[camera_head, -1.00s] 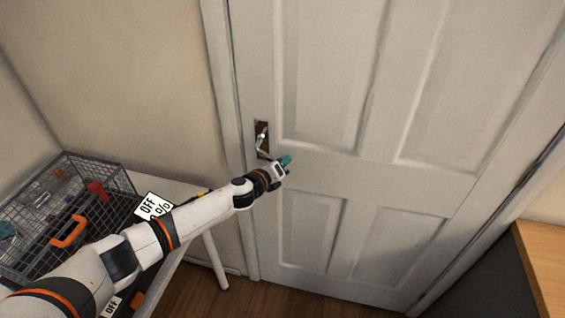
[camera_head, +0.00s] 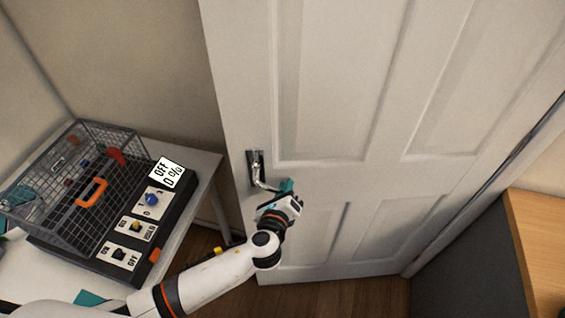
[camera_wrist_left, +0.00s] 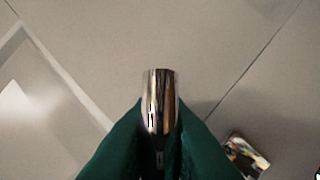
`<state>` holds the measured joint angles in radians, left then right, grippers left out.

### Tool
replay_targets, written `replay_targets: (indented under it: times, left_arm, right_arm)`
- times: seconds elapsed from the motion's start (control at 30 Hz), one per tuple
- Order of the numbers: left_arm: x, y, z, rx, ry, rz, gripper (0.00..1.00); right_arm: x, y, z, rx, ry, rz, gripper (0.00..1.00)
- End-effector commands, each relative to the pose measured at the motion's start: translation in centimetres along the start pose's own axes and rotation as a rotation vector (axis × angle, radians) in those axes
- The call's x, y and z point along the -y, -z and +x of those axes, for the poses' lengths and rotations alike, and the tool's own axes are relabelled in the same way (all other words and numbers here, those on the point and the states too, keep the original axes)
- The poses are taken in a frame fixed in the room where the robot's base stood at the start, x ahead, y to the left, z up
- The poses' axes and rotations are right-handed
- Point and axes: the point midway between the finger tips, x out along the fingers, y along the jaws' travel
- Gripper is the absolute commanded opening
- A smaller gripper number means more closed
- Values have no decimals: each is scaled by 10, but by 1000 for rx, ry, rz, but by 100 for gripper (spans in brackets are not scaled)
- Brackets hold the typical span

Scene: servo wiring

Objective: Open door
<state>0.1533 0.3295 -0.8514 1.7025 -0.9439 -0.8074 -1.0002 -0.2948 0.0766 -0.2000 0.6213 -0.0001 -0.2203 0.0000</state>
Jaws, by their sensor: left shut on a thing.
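The white panelled door (camera_head: 340,120) fills the middle of the head view. Its left edge stands out in front of the wall and hides the frame on that side, so it appears ajar toward me. The metal lever handle (camera_head: 262,184) sits on a small plate near that edge. My left gripper (camera_head: 286,190) is shut on the lever. In the left wrist view the shiny lever end (camera_wrist_left: 158,100) is between the green fingers (camera_wrist_left: 160,150), and the handle plate (camera_wrist_left: 245,155) shows at lower right. My right gripper is not in view.
A table (camera_head: 208,170) at left carries a wire cage (camera_head: 105,140) and a black switch box (camera_head: 95,262) with a sign reading OFF 0%. A wooden-topped cabinet (camera_head: 540,235) stands at right. Wooden floor (camera_head: 325,298) shows below the door.

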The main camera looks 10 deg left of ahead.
Motion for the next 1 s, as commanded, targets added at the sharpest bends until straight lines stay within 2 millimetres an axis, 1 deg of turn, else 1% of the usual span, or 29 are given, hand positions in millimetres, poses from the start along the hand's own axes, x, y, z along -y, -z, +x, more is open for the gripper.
replay_targets:
  times: [0.03,0.1,0.23,0.3,0.4,0.63,0.67,0.7,0.8,1.0]
  left_arm:
    - [-1,-16,-18,7,17,-14,0]
    - [-3,-24,-34,-11,37,-20,0]
    - [-7,-31,-54,-41,64,-29,0]
    - [-8,-32,-60,-53,72,-31,0]
    - [-9,-31,-63,-61,77,-31,0]
    - [-8,-30,-62,-64,77,-28,0]
    - [-8,-30,-62,-64,77,-28,16]
    - [-8,-30,-62,-64,77,-28,23]
    - [-8,-30,-62,-64,76,-28,36]
    - [-8,-30,-62,-64,76,-28,36]
  right_arm:
    - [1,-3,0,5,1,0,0]
    - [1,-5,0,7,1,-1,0]
    - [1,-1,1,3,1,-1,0]
    - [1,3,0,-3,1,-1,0]
    - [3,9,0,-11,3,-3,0]
    - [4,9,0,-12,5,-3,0]
    - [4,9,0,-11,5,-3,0]
    - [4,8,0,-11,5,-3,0]
    - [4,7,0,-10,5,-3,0]
    - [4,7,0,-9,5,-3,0]
